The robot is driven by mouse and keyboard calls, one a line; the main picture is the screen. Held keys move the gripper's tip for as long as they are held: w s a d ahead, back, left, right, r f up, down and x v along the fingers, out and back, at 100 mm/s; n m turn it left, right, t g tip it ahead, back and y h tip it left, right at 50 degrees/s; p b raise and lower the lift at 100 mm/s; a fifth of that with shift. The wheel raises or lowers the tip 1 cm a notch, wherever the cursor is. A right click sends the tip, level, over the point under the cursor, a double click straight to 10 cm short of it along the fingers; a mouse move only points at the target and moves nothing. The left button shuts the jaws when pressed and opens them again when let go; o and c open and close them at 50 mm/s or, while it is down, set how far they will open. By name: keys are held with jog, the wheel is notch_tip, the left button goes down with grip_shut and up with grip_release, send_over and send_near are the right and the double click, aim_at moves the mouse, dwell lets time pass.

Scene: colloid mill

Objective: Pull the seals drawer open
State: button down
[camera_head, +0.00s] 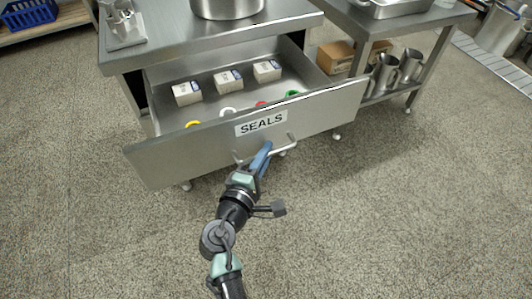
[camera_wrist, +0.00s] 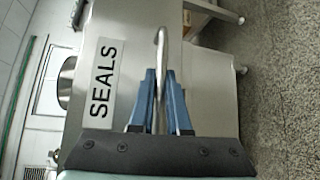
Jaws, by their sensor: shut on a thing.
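The seals drawer (camera_head: 190,157) is pulled well out from the steel cabinet, and its front carries a SEALS label (camera_head: 261,123). Inside it lie several small white boxes (camera_head: 228,80) and several coloured rings, including a green one (camera_head: 293,94) and a yellow one (camera_head: 193,124). My gripper (camera_head: 264,150) is at the drawer's bar handle (camera_head: 287,147). In the wrist view its blue fingers (camera_wrist: 161,100) are shut on the handle (camera_wrist: 160,45), one on each side. The label (camera_wrist: 104,83) shows to their left there.
The cabinet's steel top (camera_head: 180,40) bears a large pot (camera_head: 228,8) and a metal holder (camera_head: 122,25). To the right stands a steel table with metal jugs (camera_head: 386,72) and cardboard boxes (camera_head: 337,57) on its lower shelf. The floor in front of the drawer is clear.

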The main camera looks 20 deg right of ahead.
jog(key=c, duration=0.9)
grip_release()
jog(key=p+v, duration=0.3)
jog(key=v, duration=1)
jog(key=shift+p, duration=0.35)
